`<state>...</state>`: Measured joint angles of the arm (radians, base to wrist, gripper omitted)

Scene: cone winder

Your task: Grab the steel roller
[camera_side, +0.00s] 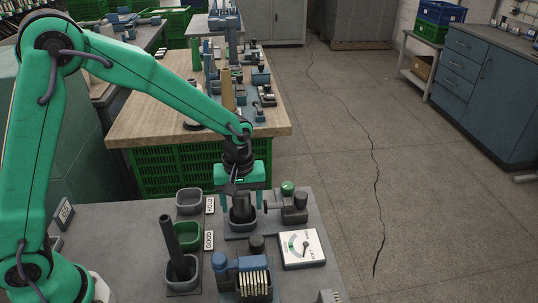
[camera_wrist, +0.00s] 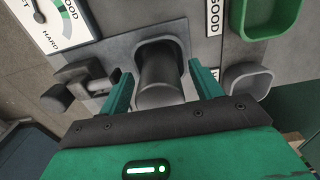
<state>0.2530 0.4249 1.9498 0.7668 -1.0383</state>
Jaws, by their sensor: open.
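A steel-grey roller (camera_side: 241,213) stands in a grey holder on the bench in the side view, directly below my gripper (camera_side: 242,203). In the wrist view the roller (camera_wrist: 160,78) is a dark cylinder with a lighter grey end, sitting in a U-shaped grey cradle (camera_wrist: 184,45). My gripper (camera_wrist: 162,88) is open, pointing down, with one green finger on each side of the roller. A gap shows between each finger and the roller in the wrist view. The roller's upper part is partly hidden by the gripper in the side view.
A green bin (camera_side: 186,236), a grey bin (camera_side: 189,202) and a tall dark rod (camera_side: 170,240) in a cup stand to the left.

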